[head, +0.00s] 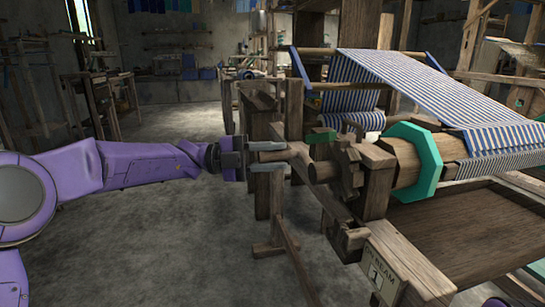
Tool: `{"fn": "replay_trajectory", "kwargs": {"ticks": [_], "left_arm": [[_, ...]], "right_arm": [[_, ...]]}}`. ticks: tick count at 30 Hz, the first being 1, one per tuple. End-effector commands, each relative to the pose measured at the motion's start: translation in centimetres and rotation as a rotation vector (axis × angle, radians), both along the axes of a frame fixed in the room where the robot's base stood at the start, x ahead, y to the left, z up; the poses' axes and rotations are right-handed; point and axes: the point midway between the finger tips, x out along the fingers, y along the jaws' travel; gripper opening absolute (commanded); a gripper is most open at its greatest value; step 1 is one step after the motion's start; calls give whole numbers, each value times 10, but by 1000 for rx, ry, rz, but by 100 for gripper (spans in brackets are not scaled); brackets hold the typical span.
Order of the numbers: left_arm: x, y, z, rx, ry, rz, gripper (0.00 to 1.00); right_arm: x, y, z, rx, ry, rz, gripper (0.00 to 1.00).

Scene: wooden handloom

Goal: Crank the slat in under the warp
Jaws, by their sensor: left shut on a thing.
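The blue-and-white striped warp (395,75) stretches over the loom and runs down to the thick wooden beam (402,158) at the right. A green octagonal flange (424,158) sits around this beam. A wooden toothed wheel (347,167) stands at the beam's near end. My left gripper (284,157) is at the left side of the loom, shut on the end of a wooden crank handle (297,153); its fingers hide most of the grip. I cannot pick out the slat with certainty. My right gripper is not in view.
Loom posts (293,108) stand close behind my left gripper. A slanting wooden rail (296,262) and a beam label (383,279) lie in front. The stone floor (150,240) at the left is clear. Other wooden frames stand farther back.

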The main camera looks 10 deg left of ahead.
Motion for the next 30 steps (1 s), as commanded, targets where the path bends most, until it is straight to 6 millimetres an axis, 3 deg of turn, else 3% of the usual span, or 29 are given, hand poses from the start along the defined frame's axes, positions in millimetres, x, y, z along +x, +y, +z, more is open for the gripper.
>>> {"fn": "replay_trajectory", "kwargs": {"ticks": [2, 3, 4, 14, 24, 30], "left_arm": [[0, 0, 5, -9, -4, 0, 0], [0, 0, 5, -8, -4, -1, 45], [0, 0, 5, -8, -4, -1, 53], [0, 4, 2, -4, -1, 1, 53], [-7, 77, -4, -6, -1, 3, 53], [-9, 103, -8, -6, -2, 2, 53]], "right_arm": [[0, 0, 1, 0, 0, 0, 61], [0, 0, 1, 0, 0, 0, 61], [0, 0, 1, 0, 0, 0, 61], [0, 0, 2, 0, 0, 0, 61], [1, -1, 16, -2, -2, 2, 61], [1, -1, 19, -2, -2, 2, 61]]}}
